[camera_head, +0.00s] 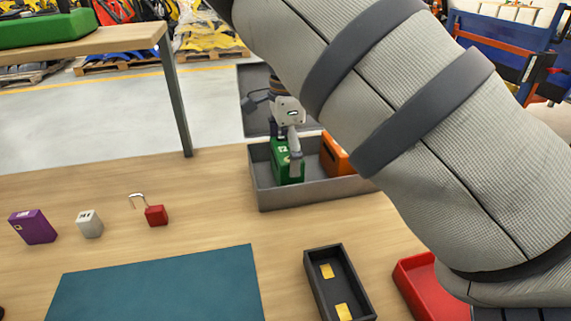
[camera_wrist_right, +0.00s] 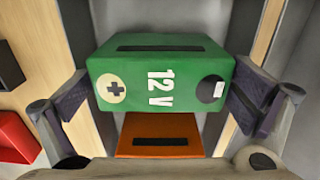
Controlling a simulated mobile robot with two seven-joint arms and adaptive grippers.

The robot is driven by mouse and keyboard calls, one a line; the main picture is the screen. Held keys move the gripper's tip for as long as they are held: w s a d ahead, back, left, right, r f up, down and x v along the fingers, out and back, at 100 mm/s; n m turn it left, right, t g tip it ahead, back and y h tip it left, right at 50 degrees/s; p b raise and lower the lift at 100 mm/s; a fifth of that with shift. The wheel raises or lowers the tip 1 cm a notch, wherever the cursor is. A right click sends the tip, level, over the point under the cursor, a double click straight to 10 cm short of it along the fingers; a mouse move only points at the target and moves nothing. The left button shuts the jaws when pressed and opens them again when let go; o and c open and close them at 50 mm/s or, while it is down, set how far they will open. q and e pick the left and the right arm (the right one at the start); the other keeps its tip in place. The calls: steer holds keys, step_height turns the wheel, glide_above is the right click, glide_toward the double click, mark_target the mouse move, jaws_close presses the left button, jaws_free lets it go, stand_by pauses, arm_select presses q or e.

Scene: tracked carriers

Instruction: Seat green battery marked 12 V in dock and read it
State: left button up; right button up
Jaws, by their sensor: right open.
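A green battery (camera_head: 280,164) stands in a grey bin (camera_head: 312,195). In the right wrist view the green battery (camera_wrist_right: 205,100) shows "12 V", a plus mark and a black round mark. My right gripper (camera_wrist_right: 163,98) is open, with one finger on each side of the green battery. In the head view this gripper (camera_head: 290,145) reaches down into the bin and partly hides the battery. A black dock (camera_head: 336,289) with two gold contacts lies on the table in front of the bin, empty. My left gripper is not in view.
An orange battery (camera_head: 333,155) stands in the bin beside the green one. A red tray (camera_head: 425,285), a teal mat (camera_head: 165,285), a purple box (camera_head: 34,227), a grey-white block (camera_head: 90,224) and a red padlock (camera_head: 156,215) are on the table. My arm covers the right side.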

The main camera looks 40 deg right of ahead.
step_height(320, 180, down, 3)
steer(key=shift+r, duration=0.2)
steer(key=c, duration=1.7)
